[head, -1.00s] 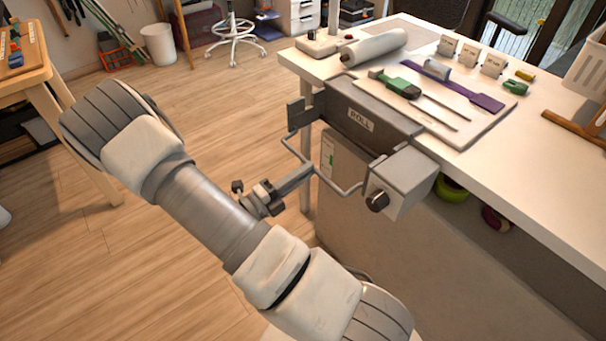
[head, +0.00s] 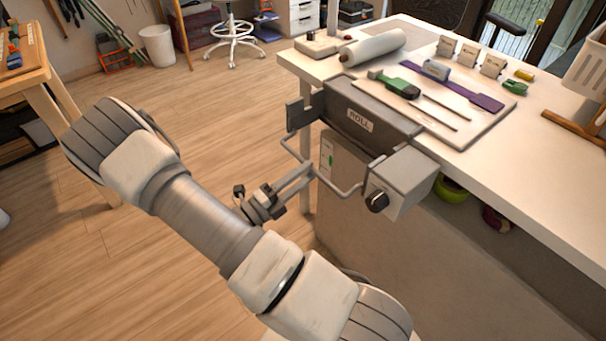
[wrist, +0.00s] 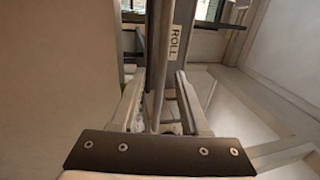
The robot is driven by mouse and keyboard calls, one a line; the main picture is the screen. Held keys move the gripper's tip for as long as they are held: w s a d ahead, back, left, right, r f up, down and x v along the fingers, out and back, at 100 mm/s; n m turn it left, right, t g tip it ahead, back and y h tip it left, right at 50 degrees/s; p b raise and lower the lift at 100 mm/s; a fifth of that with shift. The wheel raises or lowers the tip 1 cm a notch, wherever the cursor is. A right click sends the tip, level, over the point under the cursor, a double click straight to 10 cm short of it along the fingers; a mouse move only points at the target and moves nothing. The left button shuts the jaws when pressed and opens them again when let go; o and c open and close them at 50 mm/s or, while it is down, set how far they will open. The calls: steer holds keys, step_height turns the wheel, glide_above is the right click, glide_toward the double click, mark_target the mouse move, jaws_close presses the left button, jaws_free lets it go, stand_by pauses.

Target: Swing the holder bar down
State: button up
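The holder bar (head: 334,185) is a thin grey wire loop below the grey housing marked ROLL (head: 372,132) on the bench's front edge. Its cross part hangs out in front of the bench side. My gripper (head: 308,177) is at the left part of the bar, with its two fingers apart. In the wrist view my gripper (wrist: 160,80) shows a finger on each side and the upright-looking grey bar (wrist: 157,60) between them, with gaps beside it. Whether a finger touches the bar cannot be told.
A grey box with a black knob (head: 377,201) sits at the housing's right end. The white bench top (head: 480,165) carries a white roll (head: 373,47), a green-handled tool (head: 398,87) and a purple strip (head: 487,102).

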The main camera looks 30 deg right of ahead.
steer(key=p+v, duration=0.3)
steer(key=v, duration=1.4)
steer(key=shift+a, duration=0.2)
steer(key=shift+s, duration=0.15)
